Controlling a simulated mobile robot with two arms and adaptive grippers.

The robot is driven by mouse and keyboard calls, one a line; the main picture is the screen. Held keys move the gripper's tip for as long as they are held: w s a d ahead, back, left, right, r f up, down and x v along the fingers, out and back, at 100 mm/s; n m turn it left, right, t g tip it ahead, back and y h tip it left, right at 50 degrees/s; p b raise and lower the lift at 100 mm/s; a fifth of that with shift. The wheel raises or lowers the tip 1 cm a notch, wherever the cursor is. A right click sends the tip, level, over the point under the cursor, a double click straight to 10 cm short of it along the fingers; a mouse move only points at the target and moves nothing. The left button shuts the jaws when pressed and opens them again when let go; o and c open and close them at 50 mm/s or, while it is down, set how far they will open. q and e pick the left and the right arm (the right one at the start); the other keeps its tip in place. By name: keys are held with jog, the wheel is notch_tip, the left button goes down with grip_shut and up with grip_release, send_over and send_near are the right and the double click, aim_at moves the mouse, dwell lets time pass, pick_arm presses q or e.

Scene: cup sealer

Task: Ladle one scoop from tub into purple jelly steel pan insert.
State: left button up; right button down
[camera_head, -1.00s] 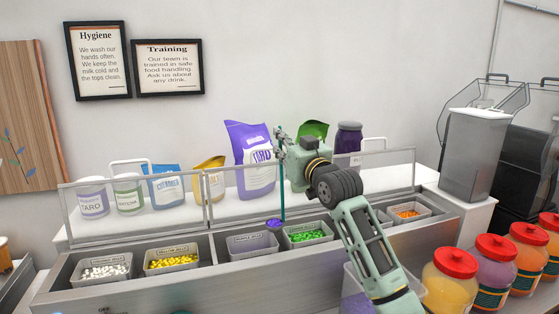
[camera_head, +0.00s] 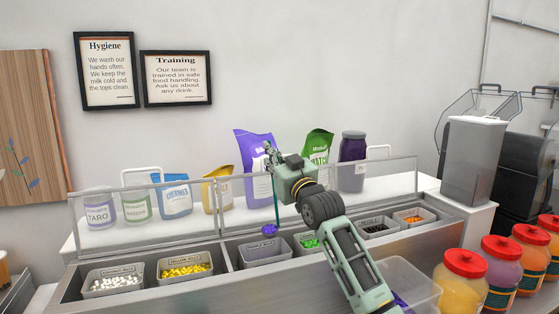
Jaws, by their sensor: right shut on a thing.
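My right gripper (camera_head: 271,158) is shut on the ladle (camera_head: 277,207), which hangs down with its thin teal handle upright. The ladle's bowl holds a heap of purple jelly (camera_head: 269,229). The bowl appears over the back part of the purple jelly steel pan insert (camera_head: 253,257), whose visible inside looks empty. The clear tub (camera_head: 418,284) stands at the lower right, with purple contents partly hidden behind my right arm. My left gripper is out of view.
Inserts with white (camera_head: 112,283), yellow (camera_head: 186,270), green, dark and orange (camera_head: 413,218) toppings sit in the same steel counter. A clear guard (camera_head: 110,224) runs behind them, with bags and jars beyond. Red-lidded jars (camera_head: 465,264) stand at right.

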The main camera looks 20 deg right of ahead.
jog(key=s+a+f+n+t+y+b, duration=0.1)
jog(key=s+a+f+n+y+b, duration=0.55)
jog(key=s+a+n+b, duration=0.6)
pick_arm(q)
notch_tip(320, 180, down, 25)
jog(key=b, duration=1.1)
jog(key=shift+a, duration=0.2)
pick_arm(e)
jog(key=s+a+f+n+g+y, duration=0.1)
jog(key=a+f+n+g+y, duration=0.1)
jog(key=f+n+y, duration=0.2)
jog(key=s+a+f+n+g+y, duration=0.2)
jog(key=f+n+y, duration=0.2)
jog(key=f+n, duration=0.2)
jog(key=shift+a+f, duration=0.35)
jog(key=shift+f, duration=1.05)
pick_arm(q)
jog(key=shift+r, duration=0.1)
